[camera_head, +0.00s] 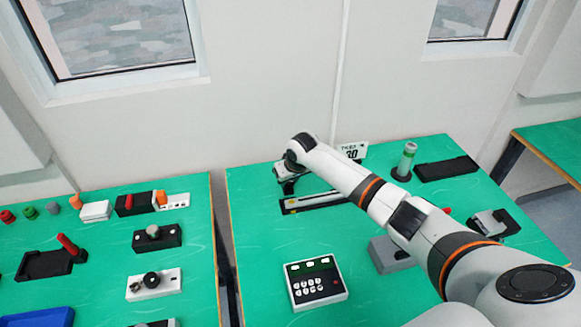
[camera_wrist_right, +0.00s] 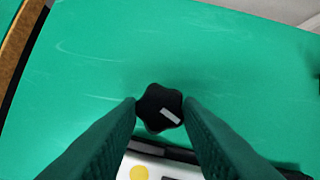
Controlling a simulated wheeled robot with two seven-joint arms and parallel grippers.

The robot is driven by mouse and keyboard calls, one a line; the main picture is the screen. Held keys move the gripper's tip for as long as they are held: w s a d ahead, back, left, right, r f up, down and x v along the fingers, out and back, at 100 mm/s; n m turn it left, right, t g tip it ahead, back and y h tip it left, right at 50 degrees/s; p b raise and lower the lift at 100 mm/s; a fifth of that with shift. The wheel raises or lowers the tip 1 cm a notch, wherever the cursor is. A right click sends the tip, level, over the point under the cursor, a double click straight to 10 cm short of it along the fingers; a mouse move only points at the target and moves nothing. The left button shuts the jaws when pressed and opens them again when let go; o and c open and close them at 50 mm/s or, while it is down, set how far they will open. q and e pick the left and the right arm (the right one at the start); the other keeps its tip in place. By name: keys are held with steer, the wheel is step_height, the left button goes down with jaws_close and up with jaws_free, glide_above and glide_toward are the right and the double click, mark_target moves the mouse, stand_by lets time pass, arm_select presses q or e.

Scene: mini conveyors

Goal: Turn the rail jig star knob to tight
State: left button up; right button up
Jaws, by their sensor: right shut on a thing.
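The black star knob (camera_wrist_right: 153,101) shows between the fingertips of my right gripper (camera_wrist_right: 160,106) in the right wrist view. Both fingers touch its sides, so the gripper is shut on it. A short pale mark on the knob slants down to the right. The rail jig (camera_head: 325,201) is a long dark bar with a pale strip on the green table in the head view. Its edge with a yellow dot (camera_wrist_right: 139,173) shows below the knob in the wrist view. In the head view my right gripper (camera_head: 288,184) is at the jig's left end and hides the knob. My left gripper is not in view.
A keypad box (camera_head: 317,284) stands in front of the jig. A second table with knobs and switches lies left across a gap. The wall is close behind.

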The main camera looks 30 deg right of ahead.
steer(key=m+p, duration=0.1)
steer(key=m+h+p, duration=0.1)
steer(key=m+p, duration=0.1)
steer(key=shift+a+r+m+h, duration=0.2)
steer(key=shift+a+m+h, duration=0.1)
steer(key=shift+m, duration=0.1)
steer(key=m+p, duration=0.1)
steer(key=m, duration=0.1)
steer(key=shift+w+f+m+g+h, duration=0.1)
steer(key=shift+w+m+g+h, duration=0.05)
steer(key=shift+m+g+h, duration=0.25)
steer(key=m, duration=0.2)
steer(key=shift+w+a+f+m+g+h, duration=0.1)
steer(key=shift+a+m+g+h, duration=0.05)
steer(key=shift+m+g+h, duration=0.2)
steer(key=m+h+b, duration=0.1)
steer(key=m, duration=0.1)
steer(key=shift+w+m+g, duration=0.1)
steer(key=shift+m+g, duration=0.25)
arm_select(q)
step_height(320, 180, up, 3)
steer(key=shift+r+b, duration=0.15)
steer(key=shift+b, duration=0.25)
arm_select(e)
steer(key=shift+m, duration=0.6)
steer(key=shift+w+m+g, duration=0.1)
steer(key=shift+m+g, duration=0.2)
steer(key=o, duration=1)
steer(key=shift+c, duration=0.2)
